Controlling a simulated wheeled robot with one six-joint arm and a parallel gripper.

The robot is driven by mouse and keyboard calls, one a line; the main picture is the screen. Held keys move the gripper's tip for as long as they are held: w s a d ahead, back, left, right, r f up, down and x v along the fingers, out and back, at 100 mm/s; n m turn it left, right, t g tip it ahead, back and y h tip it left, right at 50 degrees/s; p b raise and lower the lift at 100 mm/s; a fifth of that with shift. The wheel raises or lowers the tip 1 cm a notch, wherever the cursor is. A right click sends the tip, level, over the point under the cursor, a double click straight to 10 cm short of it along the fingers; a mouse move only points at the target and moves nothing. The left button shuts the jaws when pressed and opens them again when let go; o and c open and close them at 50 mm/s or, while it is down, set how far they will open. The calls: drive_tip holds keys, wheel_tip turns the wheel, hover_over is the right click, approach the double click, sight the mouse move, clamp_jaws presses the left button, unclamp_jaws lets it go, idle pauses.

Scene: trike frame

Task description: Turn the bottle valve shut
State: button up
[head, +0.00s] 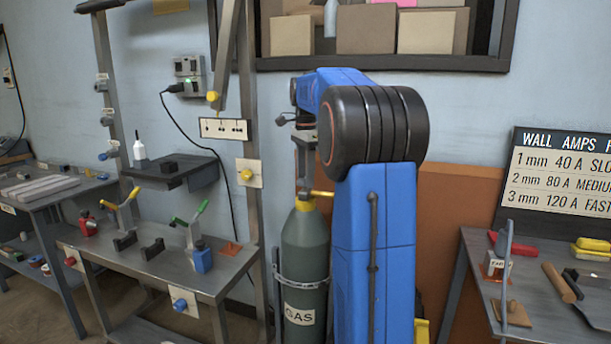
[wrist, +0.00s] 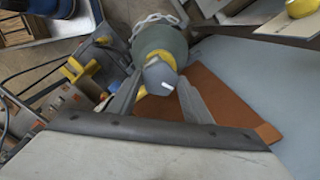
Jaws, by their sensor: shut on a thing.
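The gas bottle (head: 304,252) is dark green with a GAS label and stands upright, chained beside the steel frame. Its top has a yellow collar (head: 305,205). In the wrist view the bottle (wrist: 158,43) shows with its grey valve knob (wrist: 159,76), which has a white mark on it. My gripper (head: 304,186) comes down on the bottle top from above. In the wrist view my gripper's fingers (wrist: 160,98) are shut on the valve knob, one on each side. Part of the valve below the knob is hidden.
My blue arm covers the wall right of the bottle. A welding table (head: 160,262) with clamps stands to the left. A side table (head: 530,315) with tools is at the right. A chain (head: 300,283) rings the bottle, and an orange panel (head: 450,230) stands behind.

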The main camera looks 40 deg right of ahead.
drive_tip(key=shift+m, duration=2)
drive_tip(key=o, duration=1)
drive_tip(key=shift+o, duration=0.2)
drive_tip(key=shift+r, duration=0.1)
wheel_tip(320, 180, up, 17)
drive_tip(key=shift+r, duration=0.15)
drive_tip(key=shift+a, duration=0.1)
